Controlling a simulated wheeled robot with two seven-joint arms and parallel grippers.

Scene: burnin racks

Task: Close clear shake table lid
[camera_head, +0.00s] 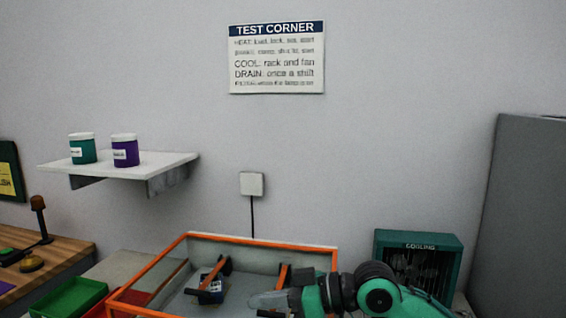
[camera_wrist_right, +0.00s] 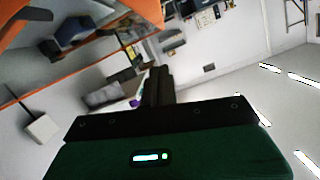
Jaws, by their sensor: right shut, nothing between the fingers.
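The shake table shows as an orange-edged frame (camera_head: 262,241) around a grey interior at the bottom centre of the head view. Dark parts with orange bars (camera_head: 210,285) sit inside it. I cannot clearly make out a clear lid pane apart from this frame. My right arm comes in from the right, and its gripper (camera_head: 268,299) is at the frame's right part, shut and empty. In the wrist view the gripper's dark fingers (camera_wrist_right: 158,86) are together, and an orange edge (camera_wrist_right: 85,55) runs close to the left. Contact cannot be told. My left gripper is not in view.
A green COOLING fan unit (camera_head: 418,262) stands behind my right arm. A tall grey panel (camera_head: 520,210) rises at the right. Green (camera_head: 72,298) and red bins are at the left, beside a wooden bench (camera_head: 60,256). A wall shelf (camera_head: 120,165) holds two jars.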

